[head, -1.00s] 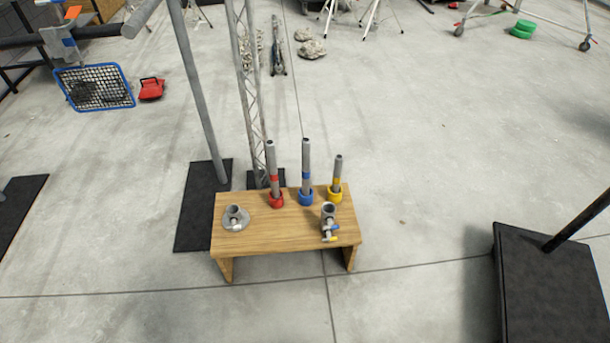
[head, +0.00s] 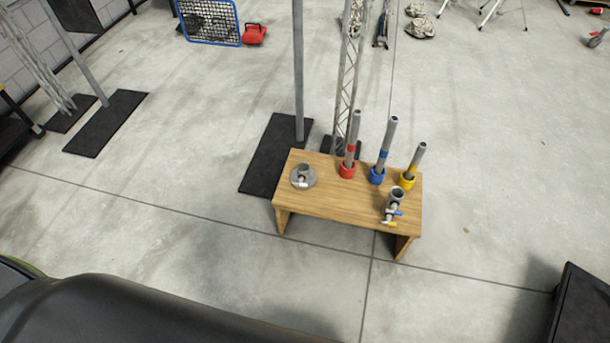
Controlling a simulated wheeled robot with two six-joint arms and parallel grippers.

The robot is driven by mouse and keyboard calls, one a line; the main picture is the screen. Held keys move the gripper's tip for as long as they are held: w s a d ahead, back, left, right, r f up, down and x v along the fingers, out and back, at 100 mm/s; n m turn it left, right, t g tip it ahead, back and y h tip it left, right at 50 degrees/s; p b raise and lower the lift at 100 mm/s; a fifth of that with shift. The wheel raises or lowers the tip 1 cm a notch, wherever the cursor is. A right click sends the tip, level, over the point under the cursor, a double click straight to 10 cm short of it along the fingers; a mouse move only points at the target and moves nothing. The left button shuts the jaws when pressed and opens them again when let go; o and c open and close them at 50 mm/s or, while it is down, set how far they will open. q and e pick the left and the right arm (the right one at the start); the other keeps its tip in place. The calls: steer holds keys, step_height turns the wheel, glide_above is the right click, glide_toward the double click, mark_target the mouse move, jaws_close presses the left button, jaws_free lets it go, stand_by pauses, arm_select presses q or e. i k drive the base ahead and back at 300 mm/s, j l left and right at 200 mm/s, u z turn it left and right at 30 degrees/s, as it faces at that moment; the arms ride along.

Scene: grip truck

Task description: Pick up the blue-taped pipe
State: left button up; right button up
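The blue-taped pipe (head: 385,143) is a grey tube with a blue band. It stands upright in a blue cup-like holder (head: 377,176) at the back of a small wooden table (head: 335,201). A red-taped pipe (head: 352,138) in a red holder stands to its left. A yellow-taped pipe (head: 416,160) in a yellow holder stands to its right. Neither of my grippers is in view, and nothing is touching the pipe.
A round grey flange (head: 303,177) lies on the table's left. A metal clamp fitting (head: 393,205) sits at its front right. Behind stand a pole on a black base plate (head: 264,165) and a lattice truss (head: 349,75). A black box (head: 582,310) is at lower right.

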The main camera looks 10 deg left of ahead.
mark_target(391, 125)
steer(key=i+j, duration=0.15)
steer(key=i, duration=0.25)
steer(key=i+j, duration=0.15)
steer(key=i, duration=0.2)
steer(key=i+j, duration=0.2)
steer(key=i, duration=0.2)
steer(key=l+z, duration=0.05)
